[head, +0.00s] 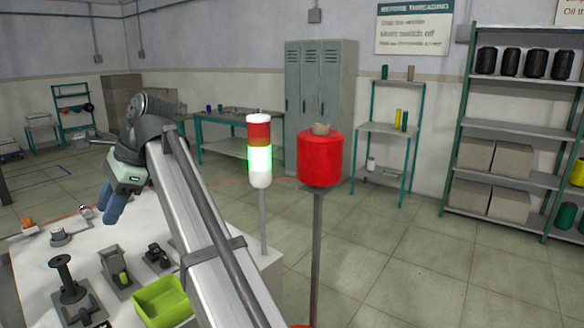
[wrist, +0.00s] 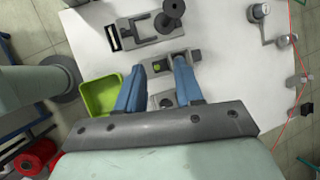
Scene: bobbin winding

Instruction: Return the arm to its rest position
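My gripper (wrist: 160,75) shows in the wrist view with its two blue fingers apart and nothing between them. It hangs above the white table, over the small grey fixtures. In the head view my gripper (head: 113,205) is at the left, seen from the side, raised above the white table (head: 30,270). My own arm link crosses the middle of the head view and hides part of the table.
A green bin (head: 162,302) stands at the table's front. A black spindle fixture (head: 68,280) and a grey holder (head: 115,267) stand nearby. A signal light (head: 259,160) glows green. A red thread spool (head: 320,160) stands on a post, with a thin red thread running left.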

